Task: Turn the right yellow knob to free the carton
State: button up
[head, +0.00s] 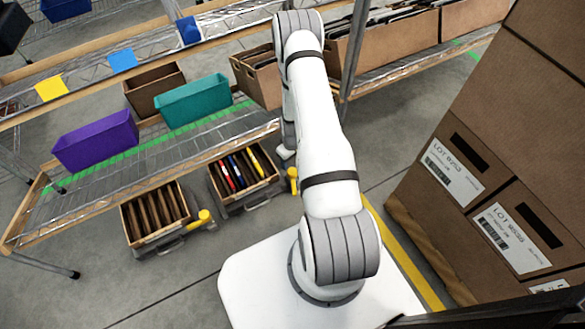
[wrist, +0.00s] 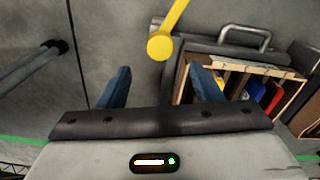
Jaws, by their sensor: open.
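The right yellow knob (head: 293,178) stands beside the right carton (head: 272,183), which holds coloured folders and sits tilted in a dark frame on the floor. In the wrist view the yellow knob (wrist: 160,46) has a round end and a long stem. My gripper (wrist: 160,68) is open, with its blue fingers apart. The knob appears between and just past the fingertips; I see no contact. The carton (wrist: 285,70) is partly seen at the right. In the head view my arm hides most of the gripper area.
A left carton (head: 130,222) with brown dividers stands nearby with its own yellow knob (head: 204,215). A wire shelf (head: 165,150) with a purple bin (head: 97,142) and a teal bin (head: 192,102) is behind. Large boxes (head: 455,175) stack at the right. A metal handle (wrist: 245,35) lies near the knob.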

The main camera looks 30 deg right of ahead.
aim_at(292, 171)
notch_tip(292, 171, down, 8)
jog(key=shift+r+b, duration=0.15)
jog(key=shift+b, duration=1.05)
jog(key=shift+c, duration=0.3)
grip_shut()
